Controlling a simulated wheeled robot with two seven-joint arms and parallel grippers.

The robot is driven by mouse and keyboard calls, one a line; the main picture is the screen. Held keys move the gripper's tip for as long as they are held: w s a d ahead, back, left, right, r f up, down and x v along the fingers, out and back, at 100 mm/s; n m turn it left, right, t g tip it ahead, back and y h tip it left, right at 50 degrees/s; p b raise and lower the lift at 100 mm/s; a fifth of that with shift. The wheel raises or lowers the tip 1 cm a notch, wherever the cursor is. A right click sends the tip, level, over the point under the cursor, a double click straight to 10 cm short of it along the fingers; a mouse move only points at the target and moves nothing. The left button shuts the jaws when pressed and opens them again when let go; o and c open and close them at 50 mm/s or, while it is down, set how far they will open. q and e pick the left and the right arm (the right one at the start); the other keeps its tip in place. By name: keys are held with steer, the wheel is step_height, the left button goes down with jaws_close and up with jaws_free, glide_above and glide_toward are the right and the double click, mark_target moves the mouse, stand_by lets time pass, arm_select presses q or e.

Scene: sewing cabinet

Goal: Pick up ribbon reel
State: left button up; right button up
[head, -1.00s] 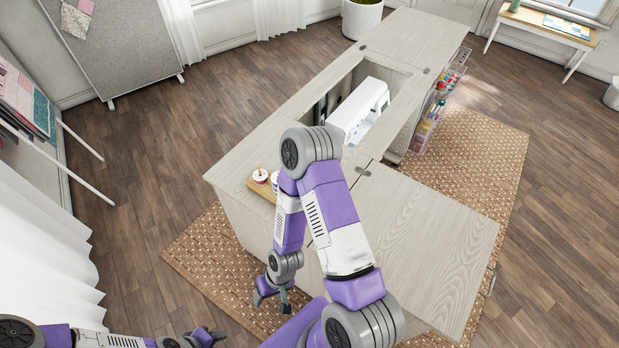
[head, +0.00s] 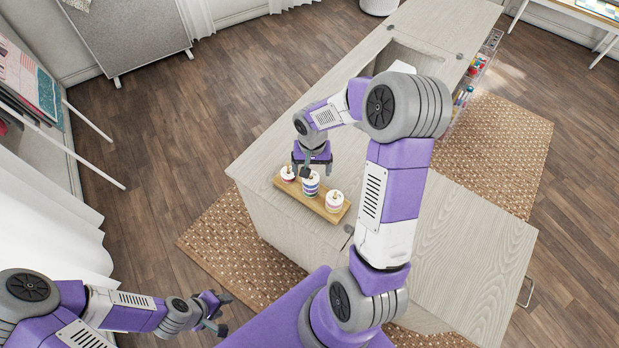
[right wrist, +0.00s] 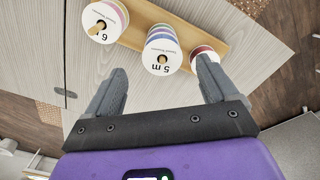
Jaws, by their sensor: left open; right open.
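Three ribbon reels stand in a row on a wooden tray (head: 318,205) on the cabinet top. The left reel (head: 288,174) is dark red and white, the middle reel (head: 310,185) has blue and purple bands, and the right reel (head: 334,201) is pale with pink. My right gripper (head: 308,172) is open just above and behind the middle reel. In the right wrist view the middle reel (right wrist: 161,55), marked "5 m", lies ahead between the open fingers (right wrist: 159,90), not visibly gripped. The reel marked "6" (right wrist: 105,20) is left of it. My left gripper (head: 216,312) is open and empty over the floor.
The cabinet top (head: 270,140) is clear around the tray. A sewing machine (head: 402,67) sits in the cabinet opening, mostly hidden by my right arm. A side rack (head: 465,97) with coloured supplies hangs at the cabinet's far right. A lower leaf (head: 460,225) extends right.

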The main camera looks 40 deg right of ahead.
mark_target(311, 176)
step_height(311, 176, down, 5)
steer(key=shift+w+r+b, duration=0.15)
steer(key=shift+b, duration=0.2)
steer(key=c, duration=1.1)
step_height(311, 176, up, 10)
steer(key=shift+r+p, duration=0.1)
steer(key=shift+p, duration=0.8)
